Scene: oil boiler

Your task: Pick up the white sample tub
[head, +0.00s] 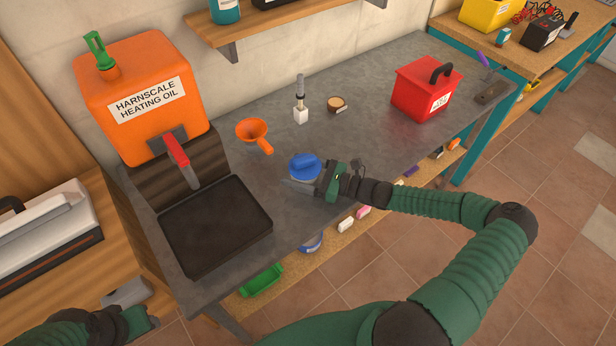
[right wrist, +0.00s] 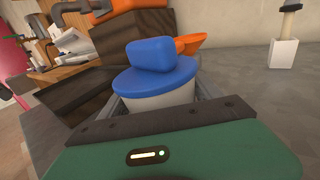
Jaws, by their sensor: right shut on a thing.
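The white sample tub (right wrist: 165,98) has a blue lid with a raised blue grip (head: 304,165). In the head view mainly the lid shows, near the front edge of the grey bench. My right gripper (head: 304,183) reaches it from the right and is shut on the tub; in the right wrist view a finger shows on each side of the white body, below the lid. I cannot tell whether the tub still touches the bench. My left gripper (head: 143,303) is at the lower left of the head view, away from the bench top; its jaw state is unclear.
An orange funnel (head: 253,132) lies just behind the tub. A black tray (head: 215,226) and an orange heating oil tank (head: 140,95) are to the left. A white brush-like tool (head: 300,112) and a red box (head: 427,90) stand farther back and right.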

